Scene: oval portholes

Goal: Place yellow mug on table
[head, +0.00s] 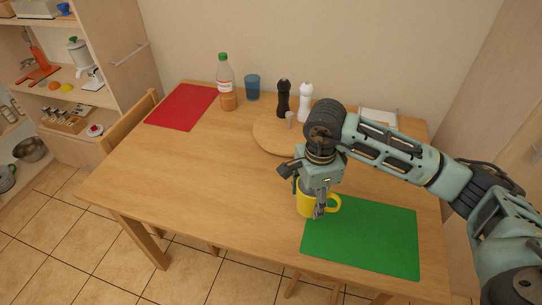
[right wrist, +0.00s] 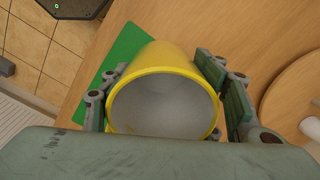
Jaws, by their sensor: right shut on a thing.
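The yellow mug (head: 305,203) is at the left edge of the green placemat on the wooden table (head: 200,175). It is upright, with its handle to the right in the head view. My right gripper (head: 320,207) comes down over the mug from above and hides part of it. In the right wrist view the mug (right wrist: 163,72) sits between the two fingers of the right gripper (right wrist: 165,95), which is shut on it. Its grey inside is visible. I cannot tell whether the mug's base touches the table. My left gripper is not in view.
The green placemat (head: 365,240) lies at the front right. A round wooden board (head: 270,133), black mill (head: 283,98), white mill (head: 305,100), bottle (head: 227,85), blue cup (head: 252,88) and red placemat (head: 182,106) are farther back. The table's middle and left are clear.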

